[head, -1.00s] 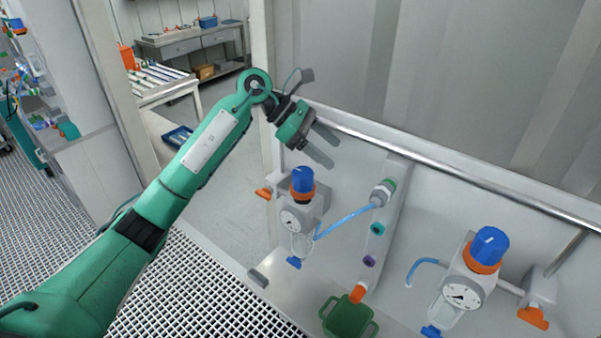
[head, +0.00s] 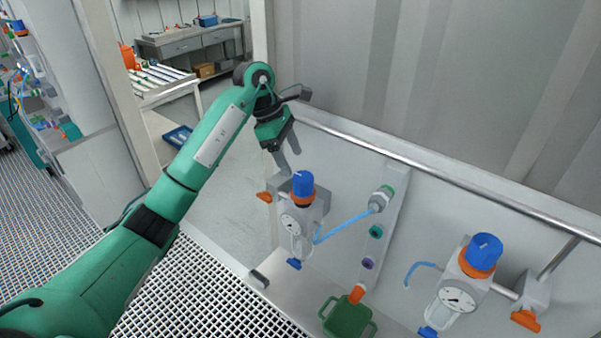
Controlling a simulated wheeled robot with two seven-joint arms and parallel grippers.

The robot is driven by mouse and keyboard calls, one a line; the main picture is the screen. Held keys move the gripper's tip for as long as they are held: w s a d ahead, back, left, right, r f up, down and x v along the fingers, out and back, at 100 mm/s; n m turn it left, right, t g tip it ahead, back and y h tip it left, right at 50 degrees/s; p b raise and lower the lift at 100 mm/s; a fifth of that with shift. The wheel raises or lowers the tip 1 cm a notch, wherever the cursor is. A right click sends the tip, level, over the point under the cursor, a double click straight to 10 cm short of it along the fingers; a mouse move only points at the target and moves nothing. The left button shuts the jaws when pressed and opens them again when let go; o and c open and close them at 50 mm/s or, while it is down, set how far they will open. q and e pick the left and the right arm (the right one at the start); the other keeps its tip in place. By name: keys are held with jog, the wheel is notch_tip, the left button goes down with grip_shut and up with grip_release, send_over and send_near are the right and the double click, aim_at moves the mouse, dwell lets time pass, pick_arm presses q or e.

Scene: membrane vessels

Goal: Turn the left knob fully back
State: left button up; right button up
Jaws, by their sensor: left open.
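The left knob (head: 303,184) is blue with a white mark on top and an orange collar below it. It sits upright on the left regulator, above a round white gauge (head: 290,223). My left gripper (head: 288,160) is open and empty. Its grey fingers point down, just above and to the left of the knob in the picture; I cannot tell the exact distance, but no grip on the knob shows. My right gripper is not in view.
A second regulator with a blue knob (head: 484,251) stands at the right. A blue hose (head: 345,226) runs from the left regulator to a fitting. A metal rail (head: 420,170) crosses behind. A green container (head: 347,318) stands below.

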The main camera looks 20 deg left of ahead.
aim_at(300, 176)
pick_arm(q)
jog(key=p+x, duration=0.2)
jog(key=x, duration=0.4)
jog(key=shift+d+p, duration=0.1)
jog(key=shift+p, duration=0.3)
jog(key=shift+d+f, duration=0.15)
jog(key=shift+f, duration=0.3)
